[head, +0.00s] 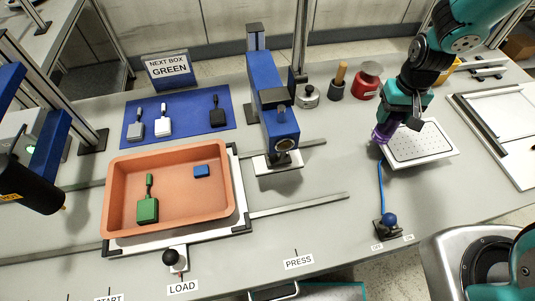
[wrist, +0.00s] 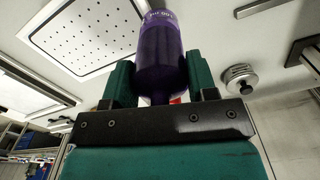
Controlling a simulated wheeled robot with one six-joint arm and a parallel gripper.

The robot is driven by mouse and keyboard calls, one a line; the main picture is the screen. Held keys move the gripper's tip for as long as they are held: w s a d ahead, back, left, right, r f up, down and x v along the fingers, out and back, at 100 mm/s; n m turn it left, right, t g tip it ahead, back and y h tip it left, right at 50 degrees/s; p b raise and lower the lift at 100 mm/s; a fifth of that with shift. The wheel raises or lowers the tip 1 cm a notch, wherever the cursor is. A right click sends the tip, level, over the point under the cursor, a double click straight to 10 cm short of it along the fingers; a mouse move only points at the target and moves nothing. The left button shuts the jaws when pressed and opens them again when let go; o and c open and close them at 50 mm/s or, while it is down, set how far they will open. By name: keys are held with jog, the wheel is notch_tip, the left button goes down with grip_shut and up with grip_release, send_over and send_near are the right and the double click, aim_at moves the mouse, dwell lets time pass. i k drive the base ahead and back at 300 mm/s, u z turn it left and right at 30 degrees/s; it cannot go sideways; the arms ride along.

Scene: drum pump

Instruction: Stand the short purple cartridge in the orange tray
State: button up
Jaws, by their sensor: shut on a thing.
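The purple cartridge (head: 381,133) is between the jaws of my gripper (head: 392,122), at the right side of the bench. In the wrist view the purple cartridge (wrist: 161,62) stands out between the two green fingers of my gripper (wrist: 160,78), which are shut on it. It is at the left edge of the white perforated plate; whether it touches anything below cannot be told. The orange tray (head: 195,200) is at the left of the bench, far from my gripper. A green block with a stem (head: 148,208) and a small blue block (head: 202,171) lie in it.
A blue press (head: 268,85) stands between the tray and my gripper. A blue mat (head: 187,112) with several handled blocks lies behind the tray. The white perforated plate (head: 425,148) is beside my gripper. Tray floor is mostly free.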

aim_at(204, 202)
jog(key=u, duration=0.25)
jog(key=k, duration=0.8)
jog(key=u, duration=1.65)
jog(key=k, duration=1.7)
jog(key=z, duration=0.3)
jog(key=i, duration=2.1)
